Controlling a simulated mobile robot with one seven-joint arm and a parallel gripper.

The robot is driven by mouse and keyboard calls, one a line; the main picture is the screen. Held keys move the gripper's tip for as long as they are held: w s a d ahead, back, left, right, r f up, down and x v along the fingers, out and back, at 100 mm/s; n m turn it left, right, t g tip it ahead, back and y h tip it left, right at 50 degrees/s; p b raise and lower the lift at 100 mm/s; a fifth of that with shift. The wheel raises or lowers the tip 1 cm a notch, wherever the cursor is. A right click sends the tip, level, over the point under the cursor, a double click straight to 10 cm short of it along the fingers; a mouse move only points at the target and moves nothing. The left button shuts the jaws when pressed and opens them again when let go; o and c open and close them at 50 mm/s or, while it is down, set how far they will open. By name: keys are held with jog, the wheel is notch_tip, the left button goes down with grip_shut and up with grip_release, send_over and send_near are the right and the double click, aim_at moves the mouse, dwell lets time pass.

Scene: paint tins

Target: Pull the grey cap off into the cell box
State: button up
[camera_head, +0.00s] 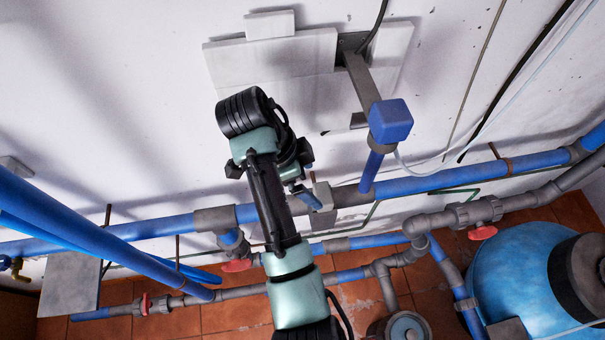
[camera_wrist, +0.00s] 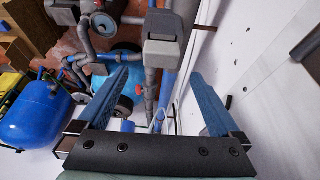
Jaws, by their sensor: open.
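My gripper (camera_wrist: 160,80) is open, its two blue fingers apart with nothing held between them. In the head view my gripper (camera_head: 308,198) is partly hidden by my arm, close in front of the wall pipes. A grey box-shaped fitting (camera_wrist: 165,42) with a lighter face shows beyond the fingertips in the wrist view, apart from them. I cannot tell whether it is the grey cap. A grey fitting (camera_head: 323,194) also sits beside my gripper in the head view; I cannot tell whether it is the same one. I can make out no cell box or paint tins.
A long blue pipe (camera_head: 430,183) runs along the white wall (camera_head: 130,80). A blue block (camera_head: 390,120) on a grey bracket juts out at upper right. A blue tank (camera_head: 520,280) stands at lower right. Grey pipes with red handles cross above the tiled floor (camera_head: 355,295).

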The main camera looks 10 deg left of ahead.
aim_at(323, 194)
jog(key=p+x, duration=0.1)
jog(key=x, duration=0.7)
jog(key=shift+w+f+p, duration=0.1)
jog(key=shift+f+p, duration=0.2)
jog(key=c, duration=1.1)
jog(key=o, duration=1.1)
jog(key=shift+r, duration=0.1)
